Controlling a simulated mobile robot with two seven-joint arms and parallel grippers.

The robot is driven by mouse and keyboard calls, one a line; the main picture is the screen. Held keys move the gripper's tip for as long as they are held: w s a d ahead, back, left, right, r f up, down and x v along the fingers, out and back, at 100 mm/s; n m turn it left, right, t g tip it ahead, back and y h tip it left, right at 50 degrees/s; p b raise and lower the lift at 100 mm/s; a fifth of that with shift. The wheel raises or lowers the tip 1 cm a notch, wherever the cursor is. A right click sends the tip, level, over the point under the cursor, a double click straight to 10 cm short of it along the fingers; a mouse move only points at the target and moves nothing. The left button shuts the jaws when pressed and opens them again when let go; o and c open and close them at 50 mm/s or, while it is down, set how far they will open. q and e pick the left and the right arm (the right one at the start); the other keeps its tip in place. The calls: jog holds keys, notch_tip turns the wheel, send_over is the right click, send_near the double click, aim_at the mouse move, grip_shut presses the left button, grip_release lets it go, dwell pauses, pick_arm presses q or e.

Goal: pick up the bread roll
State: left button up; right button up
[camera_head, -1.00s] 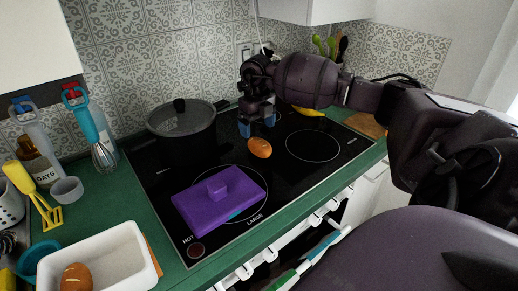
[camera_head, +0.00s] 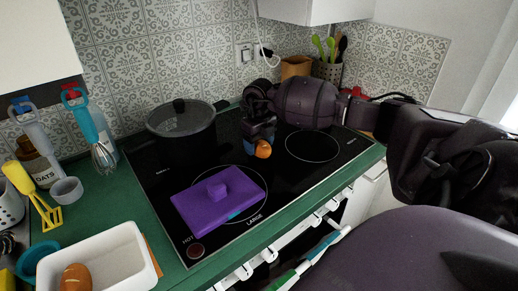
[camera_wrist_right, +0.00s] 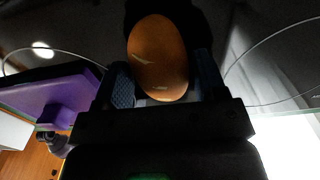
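The bread roll (camera_head: 263,149), orange-brown and oval, lies on the black cooktop (camera_head: 165,190), right of the dark pot. My right gripper (camera_head: 257,137) is lowered right at it, from behind in the head view. In the right wrist view the roll (camera_wrist_right: 158,60) sits between the two blue finger pads of the right gripper (camera_wrist_right: 163,88). The fingers are apart, one on each side, and a small dark gap shows on the right side of the roll. Firm contact cannot be seen. My left gripper is not in view.
A white tub (camera_head: 110,258) holding another brown oval item (camera_head: 76,278) is at the front left. The right-hand burner area is clear.

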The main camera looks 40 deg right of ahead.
jog(key=c, duration=0.6)
jog(key=shift+o, duration=0.2)
jog(key=shift+r, duration=0.1)
